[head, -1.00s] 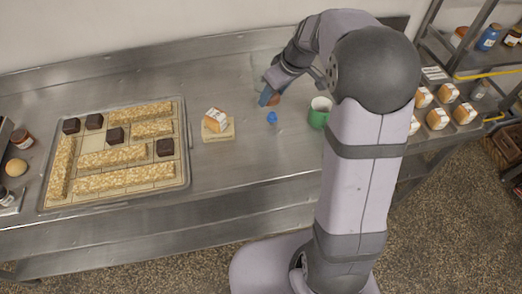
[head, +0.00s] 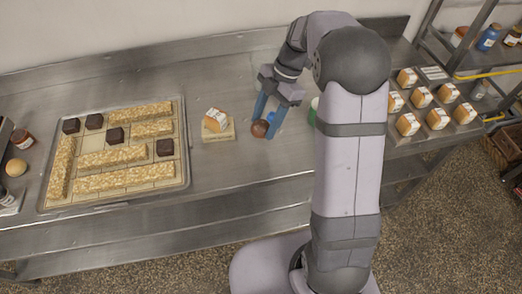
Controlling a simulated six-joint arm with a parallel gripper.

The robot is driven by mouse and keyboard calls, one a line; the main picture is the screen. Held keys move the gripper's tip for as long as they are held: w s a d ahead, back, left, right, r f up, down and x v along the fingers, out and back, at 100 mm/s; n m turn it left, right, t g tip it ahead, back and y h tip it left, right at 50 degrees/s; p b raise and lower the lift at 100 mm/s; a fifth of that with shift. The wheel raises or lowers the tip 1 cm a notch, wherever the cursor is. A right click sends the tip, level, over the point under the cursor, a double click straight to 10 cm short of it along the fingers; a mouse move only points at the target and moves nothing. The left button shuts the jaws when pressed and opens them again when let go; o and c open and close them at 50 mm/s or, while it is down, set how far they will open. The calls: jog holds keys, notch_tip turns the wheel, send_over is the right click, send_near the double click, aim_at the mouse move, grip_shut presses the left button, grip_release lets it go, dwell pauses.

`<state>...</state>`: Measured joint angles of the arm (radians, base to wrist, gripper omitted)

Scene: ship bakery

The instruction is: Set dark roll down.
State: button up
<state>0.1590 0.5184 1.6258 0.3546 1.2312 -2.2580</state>
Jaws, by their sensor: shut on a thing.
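The dark roll (head: 260,128) is a round brown piece in the head view, right of the small board with the loaf. My gripper (head: 267,127) points down with its blue fingers shut on the roll. I cannot tell whether the roll touches the metal counter (head: 225,172) or hangs just above it. The fingers hide part of the roll.
A small loaf (head: 215,119) sits on a pale board (head: 218,134) left of my gripper. A large tray (head: 112,195) with bars and dark cubes lies farther left. A green mug (head: 314,104) is mostly hidden by my arm. Several loaves stand at right.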

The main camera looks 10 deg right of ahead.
jog(key=p, duration=0.3)
send_near(261, 152)
jog(key=shift+a+x, duration=0.2)
jog(key=shift+x, duration=2.4)
jog(key=shift+f, duration=0.2)
jog(key=shift+f, duration=0.1)
jog(key=shift+f, duration=0.1)
jog(key=o, duration=1)
jog(key=shift+o, duration=0.2)
jog(key=shift+r, duration=0.25)
jog(key=b+v, duration=0.3)
jog(key=v, duration=0.9)
jog(key=shift+b, duration=0.4)
